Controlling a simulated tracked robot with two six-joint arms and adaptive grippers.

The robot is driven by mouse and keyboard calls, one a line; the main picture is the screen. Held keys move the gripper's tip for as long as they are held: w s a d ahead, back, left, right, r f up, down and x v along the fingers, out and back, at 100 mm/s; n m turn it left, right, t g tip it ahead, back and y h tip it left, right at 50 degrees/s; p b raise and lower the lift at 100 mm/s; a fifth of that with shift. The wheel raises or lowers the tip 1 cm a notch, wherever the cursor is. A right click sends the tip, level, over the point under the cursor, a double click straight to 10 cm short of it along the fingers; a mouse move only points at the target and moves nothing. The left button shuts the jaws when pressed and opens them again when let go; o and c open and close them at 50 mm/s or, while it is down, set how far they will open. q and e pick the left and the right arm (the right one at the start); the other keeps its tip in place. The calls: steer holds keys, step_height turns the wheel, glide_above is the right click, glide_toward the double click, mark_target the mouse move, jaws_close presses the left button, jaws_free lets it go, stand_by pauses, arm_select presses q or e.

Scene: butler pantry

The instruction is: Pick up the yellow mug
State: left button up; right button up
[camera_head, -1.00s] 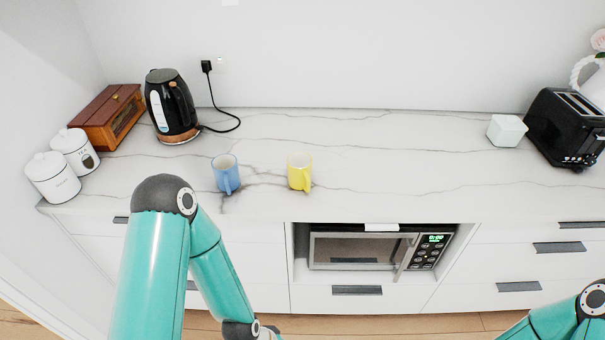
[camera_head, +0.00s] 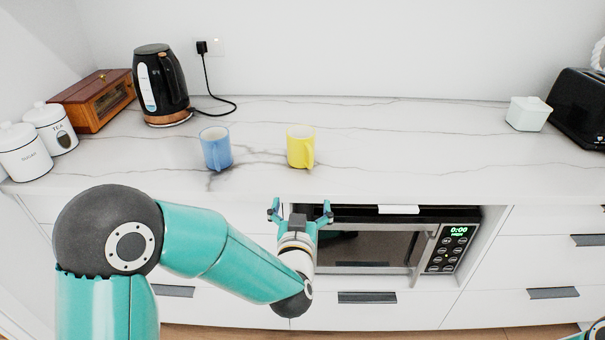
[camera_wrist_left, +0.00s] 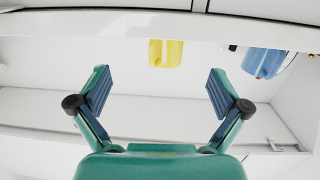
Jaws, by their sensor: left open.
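The yellow mug (camera_head: 299,147) stands upright near the front of the marble counter, its handle toward the front right. In the left wrist view the yellow mug (camera_wrist_left: 166,53) shows ahead, beyond the fingers and between them. My left gripper (camera_head: 300,207) is open and empty, in front of the counter edge and apart from the mug, nearer to me. Its two spread fingers also show in the left wrist view (camera_wrist_left: 158,90). My right gripper is not in view; only a bit of my right arm shows at the bottom right corner.
A blue mug (camera_head: 215,149) stands left of the yellow mug. A black kettle (camera_head: 160,85), wooden box (camera_head: 97,101) and white canisters (camera_head: 52,128) are at the left. A white container (camera_head: 527,114) and black toaster (camera_head: 582,108) are at the right. A microwave (camera_head: 370,246) sits below the counter.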

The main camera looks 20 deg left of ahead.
arm_select(q)
step_height(320, 180, up, 2)
steer(key=w+a+y, duration=0.1)
steer(key=w, duration=0.1)
steer(key=p, duration=0.2)
glide_toward(301, 156)
steer(key=shift+n+t, duration=0.3)
steer(key=shift+t, duration=0.1)
steer(key=x, duration=0.3)
steer(key=f+x, duration=0.1)
steer(key=x, duration=0.1)
steer(key=shift+w+r, duration=0.1)
steer(key=shift+w, duration=0.05)
steer(key=shift+p+x, duration=0.55)
steer(key=shift+x, duration=2.25)
steer(key=shift+a, duration=0.15)
steer(key=c, duration=1.5)
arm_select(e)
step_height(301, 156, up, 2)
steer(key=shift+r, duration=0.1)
